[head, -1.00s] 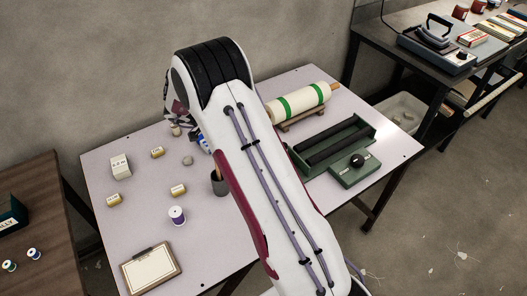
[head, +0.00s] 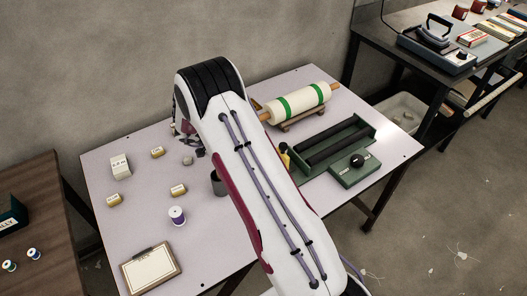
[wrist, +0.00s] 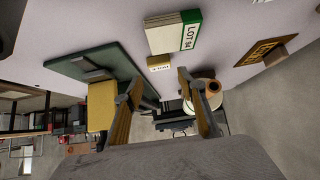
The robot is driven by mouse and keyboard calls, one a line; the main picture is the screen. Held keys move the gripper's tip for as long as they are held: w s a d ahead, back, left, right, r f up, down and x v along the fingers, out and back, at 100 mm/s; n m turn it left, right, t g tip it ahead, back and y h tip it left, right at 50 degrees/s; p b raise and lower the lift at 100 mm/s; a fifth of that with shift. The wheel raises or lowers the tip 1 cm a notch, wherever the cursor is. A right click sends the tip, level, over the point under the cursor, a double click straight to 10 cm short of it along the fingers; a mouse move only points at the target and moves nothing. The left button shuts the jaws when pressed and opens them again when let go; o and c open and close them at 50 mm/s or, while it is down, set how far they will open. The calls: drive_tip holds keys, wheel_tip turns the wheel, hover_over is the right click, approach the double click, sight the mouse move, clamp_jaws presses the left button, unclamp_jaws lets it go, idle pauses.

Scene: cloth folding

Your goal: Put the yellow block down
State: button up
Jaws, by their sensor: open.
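A yellow block (wrist: 101,106) shows in the wrist view, just left of my gripper's left finger and in front of a dark green plate (wrist: 75,66). I cannot tell whether the finger touches it. My gripper (wrist: 165,82) is open, with nothing clearly held between its two fingers. A small cream block with a label (wrist: 160,64) lies beyond the gap between the fingertips. In the head view a yellow patch (head: 284,149) shows between my arm and the green roller device (head: 322,143). My gripper is hidden behind my arm there.
A white box with a green label (wrist: 173,34) lies beyond the fingertips. A cream roll with green bands (head: 300,103) rests on a wooden stand. Small labelled blocks, a purple spool (head: 177,215), a grey cup (head: 218,184) and a clipboard (head: 151,269) are on the left half.

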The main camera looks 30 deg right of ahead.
drive_tip(key=shift+x, duration=3.15)
drive_tip(key=c, duration=0.8)
drive_tip(key=shift+o, duration=0.2)
drive_tip(key=shift+r, duration=0.15)
wheel_tip(320, 180, up, 10)
